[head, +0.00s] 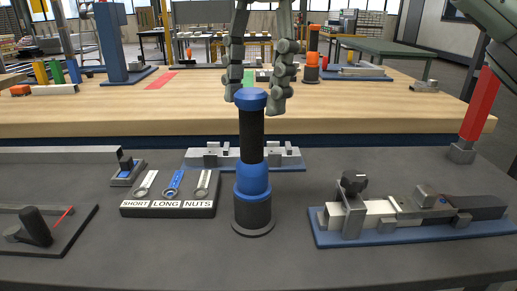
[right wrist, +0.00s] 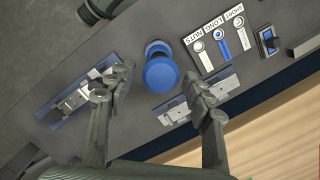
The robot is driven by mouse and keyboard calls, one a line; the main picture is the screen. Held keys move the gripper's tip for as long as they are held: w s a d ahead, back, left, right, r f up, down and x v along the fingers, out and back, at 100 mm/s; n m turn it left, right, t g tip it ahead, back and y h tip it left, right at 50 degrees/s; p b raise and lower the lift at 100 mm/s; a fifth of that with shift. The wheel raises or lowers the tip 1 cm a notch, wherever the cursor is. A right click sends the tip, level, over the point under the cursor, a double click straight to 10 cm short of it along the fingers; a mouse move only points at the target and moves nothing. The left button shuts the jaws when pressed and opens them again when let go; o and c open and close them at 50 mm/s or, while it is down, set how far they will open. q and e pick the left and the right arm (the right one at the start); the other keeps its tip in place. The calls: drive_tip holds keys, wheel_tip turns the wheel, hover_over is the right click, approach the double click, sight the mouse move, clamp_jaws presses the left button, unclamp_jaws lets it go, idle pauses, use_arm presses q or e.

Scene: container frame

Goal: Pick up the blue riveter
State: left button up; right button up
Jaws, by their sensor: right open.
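The blue riveter (head: 252,185) stands upright on the dark table in the middle of the head view. It has a blue cap, a black shaft, a blue collar and a dark round base. In the right wrist view its blue top (right wrist: 161,73) shows between the fingertips. My right gripper (head: 258,101) points down at the riveter's top, with its fingers apart. It also shows in the right wrist view (right wrist: 159,77), open and empty. Whether a finger touches the cap cannot be told. My left gripper is in neither view.
Left of the riveter is a black holder (head: 168,209) labelled SHORT, LONG and NUTS. A blue-based fixture (head: 245,163) lies just behind the riveter. Another fixture with a clamped bar (head: 410,236) lies at right. A red tool (head: 480,105) stands tilted at far right.

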sight(246, 161)
drive_tip(key=f, duration=0.5)
drive_tip(key=shift+s+a+f, duration=0.3)
drive_tip(key=shift+s+f, duration=0.05)
drive_tip(key=shift+f, duration=0.05)
drive_tip(key=shift+a+f, duration=0.1)
drive_tip(key=shift+f, duration=0.4)
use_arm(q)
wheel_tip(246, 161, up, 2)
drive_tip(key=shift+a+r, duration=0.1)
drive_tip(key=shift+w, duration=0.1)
use_arm(e)
clamp_jaws()
